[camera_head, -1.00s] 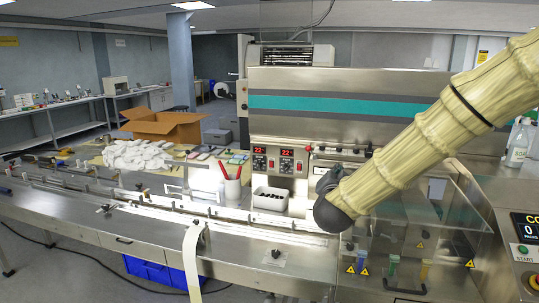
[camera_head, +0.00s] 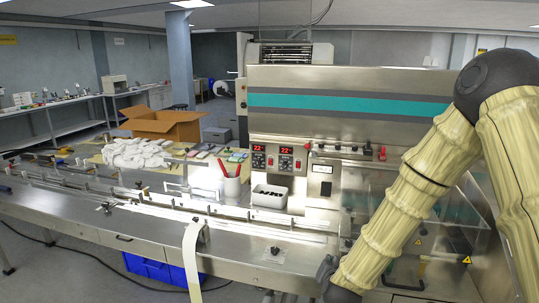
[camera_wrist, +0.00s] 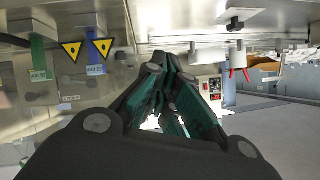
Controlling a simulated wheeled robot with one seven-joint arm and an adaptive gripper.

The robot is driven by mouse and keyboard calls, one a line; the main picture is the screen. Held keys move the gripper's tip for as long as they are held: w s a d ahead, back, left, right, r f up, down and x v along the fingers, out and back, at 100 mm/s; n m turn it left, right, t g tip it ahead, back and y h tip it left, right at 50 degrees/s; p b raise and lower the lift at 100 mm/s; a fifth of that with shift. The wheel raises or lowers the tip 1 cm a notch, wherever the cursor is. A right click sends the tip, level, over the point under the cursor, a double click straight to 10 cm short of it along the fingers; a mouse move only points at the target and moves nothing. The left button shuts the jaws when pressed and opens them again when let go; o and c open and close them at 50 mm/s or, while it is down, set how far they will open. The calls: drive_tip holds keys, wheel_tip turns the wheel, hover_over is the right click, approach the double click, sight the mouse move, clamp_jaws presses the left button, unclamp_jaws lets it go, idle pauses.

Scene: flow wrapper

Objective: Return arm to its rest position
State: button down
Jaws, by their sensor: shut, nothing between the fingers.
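My arm (camera_head: 415,200) stands bent on the right side of the head view. Its elbow is at the upper right and its forearm slants down and left to the bottom edge. My gripper is not visible there; it is below the frame or hidden. In the wrist view, my gripper (camera_wrist: 165,62) is shut, with its dark fingers together and nothing between them. It points toward the machine front, apart from any object I can make out.
The flow wrapper (camera_head: 350,125) fills the back right, with a clear guard behind my forearm. Its steel conveyor bed (camera_head: 120,225) runs left. A cardboard box (camera_head: 163,125), a white cup with red-handled tools (camera_head: 231,188) and a blue crate (camera_head: 150,270) are left of my arm.

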drive_tip(key=s+d+f+n+g+y, duration=0.1)
drive_tip(key=s+f+n+g, duration=0.15)
drive_tip(key=s+f, duration=0.8)
drive_tip(key=s+d+f+n+g, duration=0.1)
drive_tip(key=s+f+g, duration=0.3)
drive_tip(key=s+f, duration=0.7)
drive_tip(key=s+d+f+n+g, duration=0.1)
drive_tip(key=s+f+g, duration=0.2)
drive_tip(key=s, duration=0.8)
drive_tip(key=s+d+f+n+g, duration=0.1)
drive_tip(key=s+f, duration=0.5)
drive_tip(key=s, duration=0.6)
drive_tip(key=shift+s+d+f+g, duration=0.3)
drive_tip(key=shift+d+g, duration=0.2)
drive_tip(key=shift+g, duration=0.55)
